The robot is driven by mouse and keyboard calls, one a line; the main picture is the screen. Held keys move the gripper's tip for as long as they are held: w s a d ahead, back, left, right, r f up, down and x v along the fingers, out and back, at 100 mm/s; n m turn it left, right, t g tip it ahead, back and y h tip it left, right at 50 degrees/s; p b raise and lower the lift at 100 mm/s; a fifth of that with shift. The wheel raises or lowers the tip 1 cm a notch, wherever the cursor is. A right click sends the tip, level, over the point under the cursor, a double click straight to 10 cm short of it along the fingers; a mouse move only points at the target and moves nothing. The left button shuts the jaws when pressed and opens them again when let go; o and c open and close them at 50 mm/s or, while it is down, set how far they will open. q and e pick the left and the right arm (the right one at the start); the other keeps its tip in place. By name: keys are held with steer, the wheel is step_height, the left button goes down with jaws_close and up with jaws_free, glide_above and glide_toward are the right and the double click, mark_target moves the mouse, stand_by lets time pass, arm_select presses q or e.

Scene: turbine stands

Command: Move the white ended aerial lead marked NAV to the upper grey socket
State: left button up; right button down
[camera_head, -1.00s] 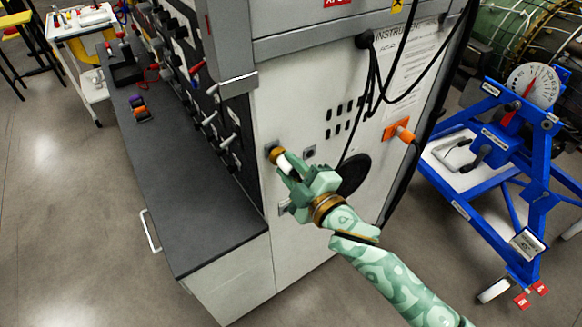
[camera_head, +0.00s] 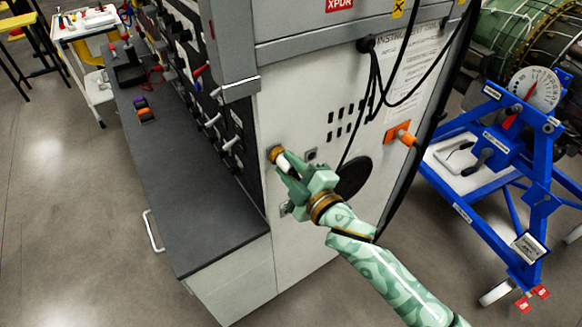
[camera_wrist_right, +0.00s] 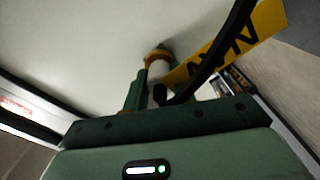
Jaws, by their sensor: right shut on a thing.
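My right gripper (camera_head: 284,163) is shut on the white lead end (camera_head: 283,161), close against the pale cabinet side. A brass-coloured ring (camera_head: 276,153) shows just beyond the white end, at the panel. In the right wrist view the white end (camera_wrist_right: 157,70) sits between the fingers, its brass tip meeting the panel; I cannot tell how far it is seated. A yellow tag reading NAV (camera_wrist_right: 230,45) hangs beside it with a black cable. A small grey socket (camera_head: 310,154) is just right of the white end. A lower grey fitting (camera_head: 286,208) is partly hidden by my gripper. My left gripper is out of view.
Black cables (camera_head: 375,85) hang down the cabinet side from a black fitting. An orange connector (camera_head: 402,135) sticks out at its right. A dark bench top (camera_head: 190,200) lies to the left. A blue stand (camera_head: 500,145) with a dial is on the right.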

steer(key=shift+w+r, duration=0.1)
steer(key=shift+r, duration=0.15)
steer(key=c, duration=1.4)
jaws_free()
steer(key=shift+c, duration=0.2)
steer(key=o, duration=0.4)
steer(key=shift+w+a+f, duration=0.1)
steer(key=shift+w+a, duration=0.1)
steer(key=shift+a, duration=0.05)
steer(key=shift+w+a+f, duration=0.1)
steer(key=shift+w+f, duration=0.05)
steer(key=shift+o, duration=0.7)
steer(key=shift+s, duration=0.2)
